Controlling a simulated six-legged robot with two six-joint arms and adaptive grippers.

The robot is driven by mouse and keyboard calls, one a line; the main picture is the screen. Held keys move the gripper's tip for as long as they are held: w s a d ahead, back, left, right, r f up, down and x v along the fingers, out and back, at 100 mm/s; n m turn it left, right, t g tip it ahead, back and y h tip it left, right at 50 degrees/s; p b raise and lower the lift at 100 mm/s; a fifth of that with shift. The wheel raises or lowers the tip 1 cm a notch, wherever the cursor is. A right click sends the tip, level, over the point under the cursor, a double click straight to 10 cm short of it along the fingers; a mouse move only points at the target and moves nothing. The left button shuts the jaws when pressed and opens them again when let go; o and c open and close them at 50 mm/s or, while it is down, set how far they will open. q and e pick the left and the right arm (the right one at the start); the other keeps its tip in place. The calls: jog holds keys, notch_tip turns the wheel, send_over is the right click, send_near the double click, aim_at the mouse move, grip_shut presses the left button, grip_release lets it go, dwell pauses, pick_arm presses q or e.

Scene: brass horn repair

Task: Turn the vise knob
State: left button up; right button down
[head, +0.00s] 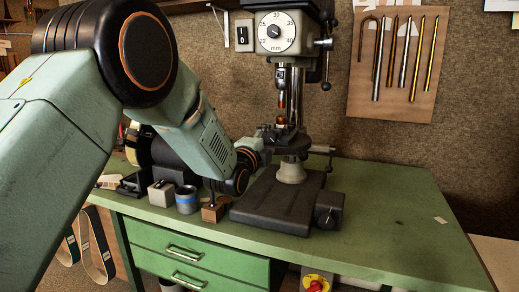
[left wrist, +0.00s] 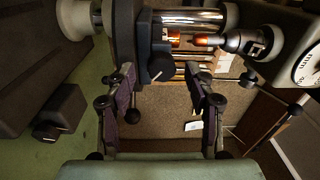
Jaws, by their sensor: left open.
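The vise (left wrist: 162,42) is a small blue-grey block on the drill press table. In the left wrist view its dark round knob (left wrist: 160,69), with a white mark, faces my camera. My left gripper (left wrist: 166,78) is open, with one fingertip to each side of the knob in that view. I see a gap between the knob and each finger, and cannot tell the depth between them. In the head view my left gripper (head: 263,137) is small at the press table, and the wrist and gripper hide much of the vise. My right gripper is not in view.
The drill press (head: 277,32) has its chuck and copper-coloured tip (left wrist: 205,41) above the vise.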

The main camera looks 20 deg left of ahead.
pick_arm(q)
jog(key=s, duration=1.1)
jog(key=shift+s+a+f, duration=0.15)
jog(key=shift+a+f, duration=0.05)
jog(key=shift+a, duration=0.2)
jog(key=s+f+n+g+y+b, duration=0.1)
jog(key=s+f+n+g, duration=0.55)
jog(key=f, duration=0.85)
jog(key=s+f+n+g+b, duration=0.1)
jog(key=s+f+n+g, duration=0.3)
jog(key=s+f+n, duration=0.8)
jog(key=s+f+g+b, duration=0.1)
jog(key=s+f+g, duration=0.3)
jog(key=s+f, duration=0.6)
jog(key=s+f+g+b, duration=0.1)
jog(key=s+f+g, duration=0.3)
jog(key=s+f, duration=0.6)
jog(key=s, duration=0.5)
jog(key=shift+s+f, duration=0.15)
jog(key=shift+s, duration=0.1)
